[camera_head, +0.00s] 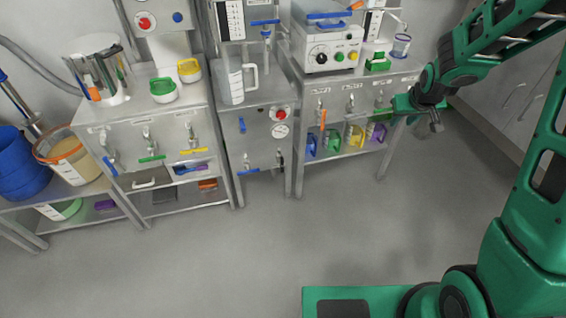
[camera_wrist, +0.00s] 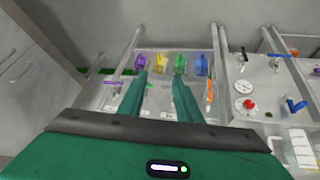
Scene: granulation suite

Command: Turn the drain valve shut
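I cannot tell which valve is the drain valve. The right bench front carries several small valves with coloured levers, among them an orange lever (camera_head: 323,119), also in the wrist view (camera_wrist: 209,90). A purple lever (camera_wrist: 114,83) shows there too. The middle cabinet has a blue upright lever (camera_head: 242,125) and a low blue level lever (camera_head: 248,171). The left bench has a green lever (camera_head: 152,158) and a yellow lever (camera_head: 194,151), both level.
Coloured jugs, including a yellow jug (camera_head: 356,135), stand under the right bench. The middle cabinet has a red knob (camera_head: 281,114) and a gauge (camera_head: 280,130). Blue tubs (camera_head: 22,165) are at far left. The floor (camera_head: 260,240) in front is clear.

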